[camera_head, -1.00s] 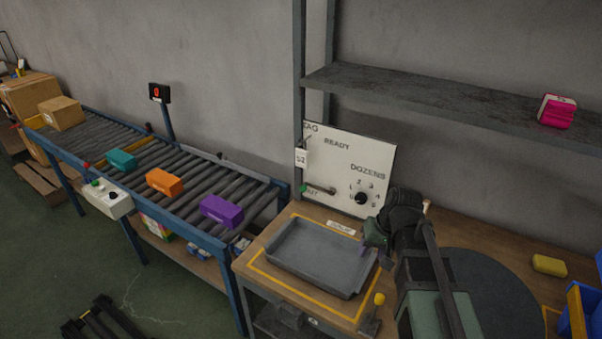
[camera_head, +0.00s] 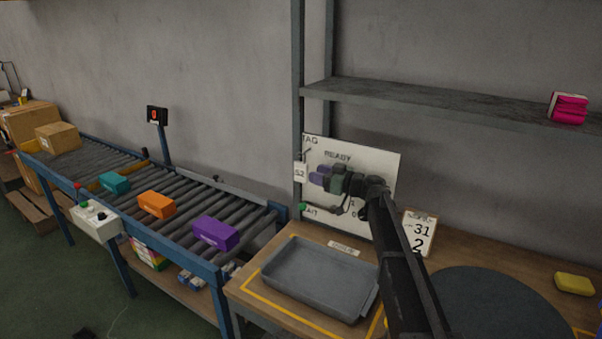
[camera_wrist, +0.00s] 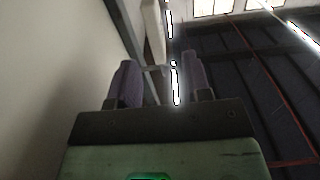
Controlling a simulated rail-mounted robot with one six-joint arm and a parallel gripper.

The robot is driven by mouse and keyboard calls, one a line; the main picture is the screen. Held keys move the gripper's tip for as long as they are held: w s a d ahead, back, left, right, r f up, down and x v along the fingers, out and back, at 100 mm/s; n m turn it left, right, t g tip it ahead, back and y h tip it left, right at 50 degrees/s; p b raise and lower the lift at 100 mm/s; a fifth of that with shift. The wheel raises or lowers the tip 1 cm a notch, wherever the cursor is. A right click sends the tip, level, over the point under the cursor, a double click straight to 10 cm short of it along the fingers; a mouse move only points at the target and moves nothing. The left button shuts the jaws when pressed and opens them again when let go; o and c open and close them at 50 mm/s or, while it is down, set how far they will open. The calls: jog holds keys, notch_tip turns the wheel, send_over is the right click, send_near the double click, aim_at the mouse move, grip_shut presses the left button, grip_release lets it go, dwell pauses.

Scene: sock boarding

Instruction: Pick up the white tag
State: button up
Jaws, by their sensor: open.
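The white tag (camera_head: 299,173), marked with what reads as 52, hangs at the left edge of the white panel (camera_head: 378,157) in the head view. My gripper (camera_head: 315,177) is in front of the panel, a little right of the tag, its purple fingers pointing left towards it. The fingers are apart and empty. In the wrist view the two fingers (camera_wrist: 161,78) stand open with a gap between them. A pale upright edge shows beyond them; I cannot tell if it is the tag or the panel.
A grey tray (camera_head: 318,280) sits on the bench below. A roller conveyor (camera_head: 165,185) with teal, orange and purple packs runs at left. A blue-grey post (camera_head: 298,80) stands close behind the tag. A clipboard (camera_head: 418,232) leans right of my arm, and a shelf (camera_head: 440,98) is above.

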aim_at(301, 181)
jog(key=x, duration=0.7)
jog(key=shift+w+d, duration=0.1)
jog(key=shift+w, duration=0.1)
grip_shut()
